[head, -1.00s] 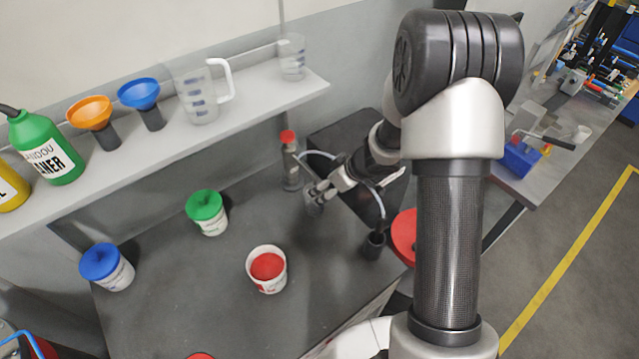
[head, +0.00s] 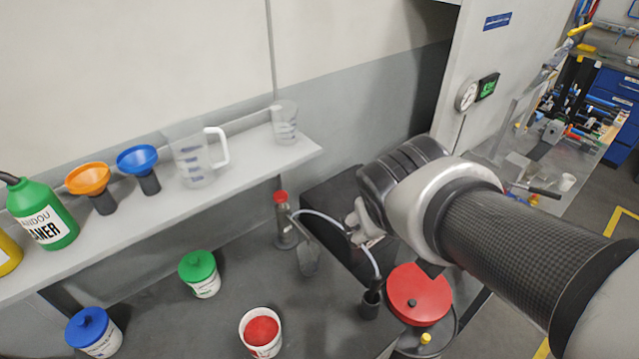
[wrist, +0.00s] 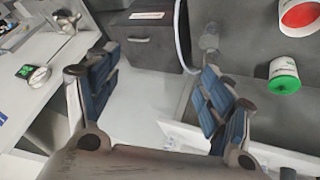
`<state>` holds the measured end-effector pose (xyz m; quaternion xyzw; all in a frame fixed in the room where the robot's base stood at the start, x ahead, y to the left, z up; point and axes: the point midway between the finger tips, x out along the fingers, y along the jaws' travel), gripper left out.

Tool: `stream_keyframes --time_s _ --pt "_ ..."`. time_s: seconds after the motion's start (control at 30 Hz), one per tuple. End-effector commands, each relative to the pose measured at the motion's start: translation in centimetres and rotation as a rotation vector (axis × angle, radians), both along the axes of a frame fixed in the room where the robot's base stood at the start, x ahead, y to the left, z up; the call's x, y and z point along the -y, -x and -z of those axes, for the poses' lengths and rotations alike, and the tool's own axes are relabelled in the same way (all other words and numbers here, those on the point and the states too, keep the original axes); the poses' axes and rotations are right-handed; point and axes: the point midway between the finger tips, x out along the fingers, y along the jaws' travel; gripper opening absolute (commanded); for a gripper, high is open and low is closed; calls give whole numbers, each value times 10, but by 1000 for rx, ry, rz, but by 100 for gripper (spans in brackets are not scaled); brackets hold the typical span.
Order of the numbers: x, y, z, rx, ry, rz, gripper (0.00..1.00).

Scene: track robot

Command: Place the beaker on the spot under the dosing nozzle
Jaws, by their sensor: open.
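A clear beaker (head: 285,122) with blue marks stands upright at the right end of the wall shelf. A larger handled jug (head: 198,160) stands left of it. A thin pale tube (head: 322,218) arches from beside a red-capped bottle (head: 284,222) toward a small dark cup (head: 370,303); I cannot clearly tell the nozzle tip or the spot under it. My gripper (wrist: 158,62) is open and empty in the wrist view, its blue-padded fingers wide apart over the pale floor.
A green-lidded tub (head: 199,272), a blue-lidded tub (head: 93,331) and an open red-filled tub (head: 261,332) stand on the dark bench. Orange (head: 90,182) and blue (head: 138,163) funnels stand on the shelf. A red lid (head: 418,294) is right of the dark cup.

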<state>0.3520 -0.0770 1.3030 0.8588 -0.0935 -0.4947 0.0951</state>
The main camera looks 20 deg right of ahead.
Motion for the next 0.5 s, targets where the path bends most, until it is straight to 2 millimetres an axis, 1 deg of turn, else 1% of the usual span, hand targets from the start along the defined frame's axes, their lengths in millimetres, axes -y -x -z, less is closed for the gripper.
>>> stream_keyframes --time_s 0.03,0.1,0.2,0.3,0.33,0.5 --pt "-14 26 -4 -11 -47 5 74" --pt "-33 56 -2 -45 -114 -1 74" --pt "-56 88 1 -83 -193 -23 74" --pt "-71 106 3 -107 -241 -43 74" --pt "-73 109 3 -111 -251 -46 74" --pt "-77 113 4 -119 -263 -52 74"
